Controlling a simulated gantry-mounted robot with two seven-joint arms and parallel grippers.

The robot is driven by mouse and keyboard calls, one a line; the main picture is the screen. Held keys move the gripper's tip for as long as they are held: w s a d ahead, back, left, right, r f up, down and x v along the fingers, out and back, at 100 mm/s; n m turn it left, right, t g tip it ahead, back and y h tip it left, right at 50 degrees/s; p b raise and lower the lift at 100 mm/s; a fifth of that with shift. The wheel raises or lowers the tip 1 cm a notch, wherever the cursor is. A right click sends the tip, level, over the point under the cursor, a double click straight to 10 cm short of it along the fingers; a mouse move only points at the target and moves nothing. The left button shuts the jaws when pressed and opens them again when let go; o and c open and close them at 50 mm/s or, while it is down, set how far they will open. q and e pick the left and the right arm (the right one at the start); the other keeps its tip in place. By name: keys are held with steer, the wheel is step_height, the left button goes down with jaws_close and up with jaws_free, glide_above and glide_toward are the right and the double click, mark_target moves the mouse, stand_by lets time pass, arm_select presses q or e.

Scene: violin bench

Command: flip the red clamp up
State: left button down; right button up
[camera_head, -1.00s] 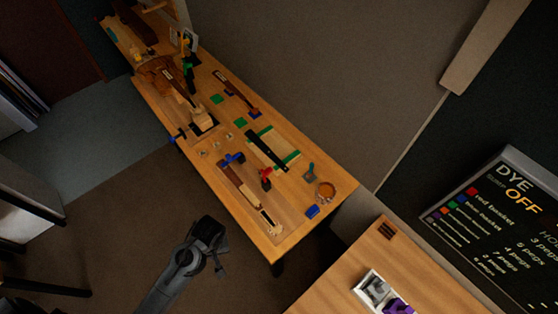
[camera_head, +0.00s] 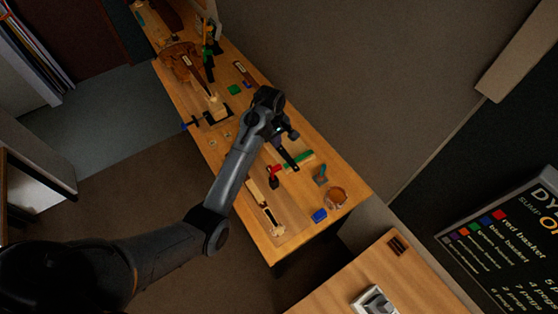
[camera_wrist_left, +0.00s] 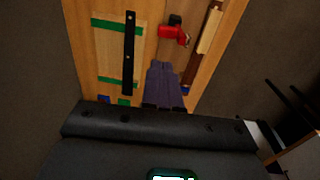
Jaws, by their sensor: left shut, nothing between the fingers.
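The red clamp (camera_head: 274,170) sits on the bench beside a light wooden piece, with a dark part under its red one. In the left wrist view the red clamp (camera_wrist_left: 172,32) shows its red arm reaching right, next to a dark knob; I cannot tell its exact tilt. My left gripper (camera_wrist_left: 162,68) is shut and empty, its fingers pointing toward the clamp with a visible gap in the picture. In the head view the left gripper (camera_head: 287,136) hangs over the bench, above and to the right of the clamp; its fingertips are hard to make out. My right gripper does not show.
A black fingerboard (camera_wrist_left: 129,52) lies across green strips (camera_wrist_left: 115,26) beside the clamp. A wooden neck (camera_wrist_left: 205,40) lies on its other side. A blue block (camera_head: 319,215) and a copper-coloured ring (camera_head: 336,197) lie near the bench end.

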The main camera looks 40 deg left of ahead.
mark_target(279, 164)
arm_select(q)
steer(key=f, duration=0.4)
steer(key=f+p, duration=0.1)
steer(key=f, duration=0.7)
steer(key=shift+w+d+p, duration=0.15)
steer(key=shift+w+p, duration=0.25)
steer(key=shift+w+f, duration=0.1)
steer(key=shift+f, duration=0.45)
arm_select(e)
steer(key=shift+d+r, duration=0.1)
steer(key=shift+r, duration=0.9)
